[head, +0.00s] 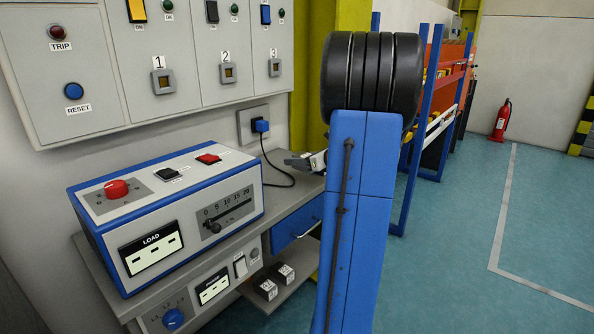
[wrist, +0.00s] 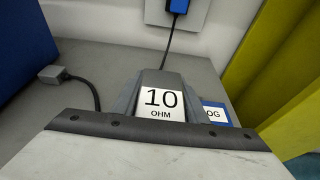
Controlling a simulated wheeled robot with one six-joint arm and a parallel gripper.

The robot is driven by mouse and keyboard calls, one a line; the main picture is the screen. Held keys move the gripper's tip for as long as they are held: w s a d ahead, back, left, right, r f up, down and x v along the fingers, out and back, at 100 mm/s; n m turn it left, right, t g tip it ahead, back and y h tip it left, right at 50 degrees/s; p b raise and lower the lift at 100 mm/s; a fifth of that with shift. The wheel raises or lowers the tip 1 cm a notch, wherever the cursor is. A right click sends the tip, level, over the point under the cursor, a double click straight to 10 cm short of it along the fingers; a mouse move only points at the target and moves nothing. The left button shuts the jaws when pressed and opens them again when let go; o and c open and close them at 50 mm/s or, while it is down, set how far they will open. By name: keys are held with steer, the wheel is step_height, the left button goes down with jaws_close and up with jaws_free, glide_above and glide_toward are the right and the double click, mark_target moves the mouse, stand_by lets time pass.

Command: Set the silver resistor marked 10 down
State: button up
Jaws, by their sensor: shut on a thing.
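The silver resistor (wrist: 161,103) shows its white "10 OHM" label in the wrist view. My gripper (wrist: 160,82) is shut on it, with dark grey jaws on both sides of the label. The grey bench top (wrist: 110,62) lies beneath and behind. I cannot tell whether the resistor touches the bench. In the head view, only a small part of my gripper (head: 304,161) shows left of my blue arm, over the bench's right end; my arm hides the rest, and I cannot make out the resistor there.
A blue-edged load box (head: 165,207) stands on the bench, left of my gripper. A black cable (head: 280,172) runs from the wall socket (head: 253,126) down to the bench near my gripper. A partly hidden label ending in "OG" (wrist: 213,114) is right of the resistor. Two dark blocks (head: 275,282) sit on the lower shelf.

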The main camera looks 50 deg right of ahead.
mark_target(297, 176)
steer(key=shift+s+f, duration=0.1)
steer(key=shift+f, duration=1.9)
steer(key=shift+f, duration=0.25)
steer(key=shift+c, duration=0.6)
steer(key=shift+f, duration=0.1)
jaws_close()
steer(key=o, duration=1.4)
jaws_free()
steer(key=shift+r, duration=0.4)
steer(key=v, duration=1.2)
